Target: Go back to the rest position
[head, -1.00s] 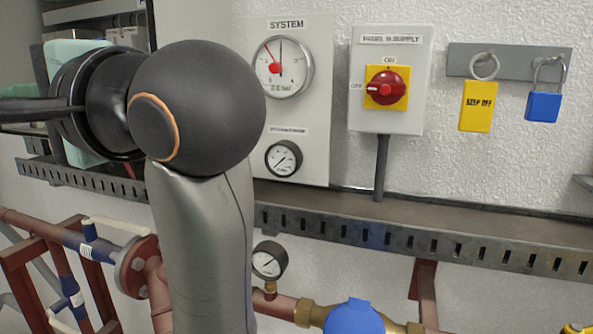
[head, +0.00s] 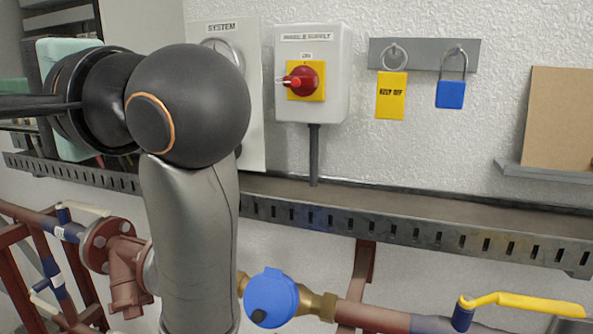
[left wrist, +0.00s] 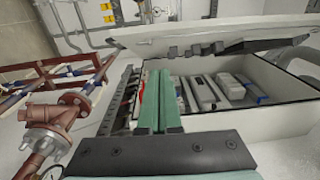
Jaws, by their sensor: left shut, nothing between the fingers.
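My left gripper (left wrist: 159,95) shows in the left wrist view as two teal fingers lying side by side, shut with nothing between them. They point toward an open grey case (left wrist: 272,114) with several devices inside. In the head view my left arm fills the left side, with its dark round joint in front of the wall. Whether the gripper touches the case cannot be told. My right gripper is in neither view.
A red rotary switch (head: 301,80), yellow tag (head: 391,97) and blue padlock (head: 450,94) are on the wall above a slotted metal ledge (head: 400,229). Pipes with a blue-capped meter (head: 271,298) and yellow-handled valve (head: 525,303) run below. The SYSTEM panel (head: 252,100) is partly hidden.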

